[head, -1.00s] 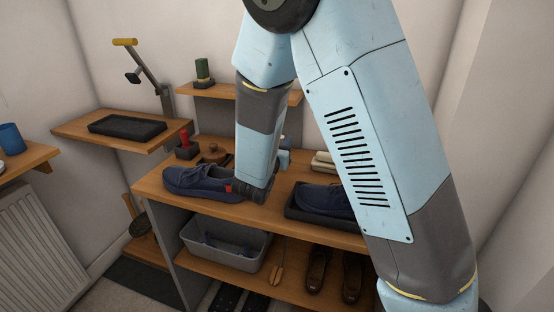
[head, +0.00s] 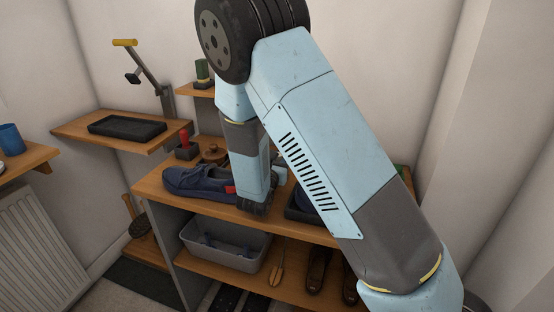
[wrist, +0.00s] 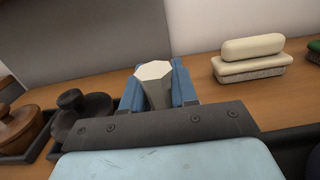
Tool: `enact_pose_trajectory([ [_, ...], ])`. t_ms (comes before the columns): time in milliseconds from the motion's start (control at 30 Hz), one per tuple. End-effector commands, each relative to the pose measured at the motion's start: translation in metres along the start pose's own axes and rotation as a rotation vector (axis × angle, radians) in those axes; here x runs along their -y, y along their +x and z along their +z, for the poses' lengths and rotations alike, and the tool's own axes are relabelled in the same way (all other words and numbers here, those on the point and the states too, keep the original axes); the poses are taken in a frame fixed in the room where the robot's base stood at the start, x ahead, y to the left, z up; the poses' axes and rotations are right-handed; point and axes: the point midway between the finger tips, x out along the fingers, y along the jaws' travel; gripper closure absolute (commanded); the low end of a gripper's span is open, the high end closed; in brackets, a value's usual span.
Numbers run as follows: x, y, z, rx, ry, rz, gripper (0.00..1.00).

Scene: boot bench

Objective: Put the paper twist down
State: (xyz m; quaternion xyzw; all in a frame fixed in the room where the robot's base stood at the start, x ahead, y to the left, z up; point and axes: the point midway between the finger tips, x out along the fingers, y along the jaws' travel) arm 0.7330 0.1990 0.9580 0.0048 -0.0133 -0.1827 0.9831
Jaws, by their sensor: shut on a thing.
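The paper twist (wrist: 156,80) is a pale, many-sided piece, wider at its top, standing upright in the wrist view. My gripper (wrist: 158,92) is shut on it, with blue fingers on its left and right. It is over or at the wooden bench top (wrist: 205,90); I cannot tell whether the twist's lower end touches the wood. In the head view my arm hides the twist, and only a bit of my gripper (head: 279,175) shows, just right of the navy shoe (head: 198,183) on the bench top.
A cream-topped brush (wrist: 250,60) stands right of my gripper. A dark round-knobbed piece (wrist: 83,110) and a brown one (wrist: 18,128) sit in dark holders to the left. A grey bin (head: 225,245) is on the lower shelf. Bare wood lies between my gripper and the brush.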

Motion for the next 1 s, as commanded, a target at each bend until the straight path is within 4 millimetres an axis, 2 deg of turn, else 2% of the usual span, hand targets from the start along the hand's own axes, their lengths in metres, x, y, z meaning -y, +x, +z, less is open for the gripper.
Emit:
enact_pose_trajectory([
  [267, 0.000, 0.000, -0.001, 0.000, 0.000, 0.000, 1.00],
  [300, 0.000, 0.000, -0.001, 0.001, 0.001, 0.000, 0.70],
  [533, -0.001, -0.001, -0.001, 0.000, 0.001, 0.001, 0.48],
  [867, -0.001, -0.001, 0.002, 0.001, 0.002, 0.002, 0.47],
  [1000, -0.002, -0.016, 0.001, 0.000, 0.002, 0.003, 0.47],
])
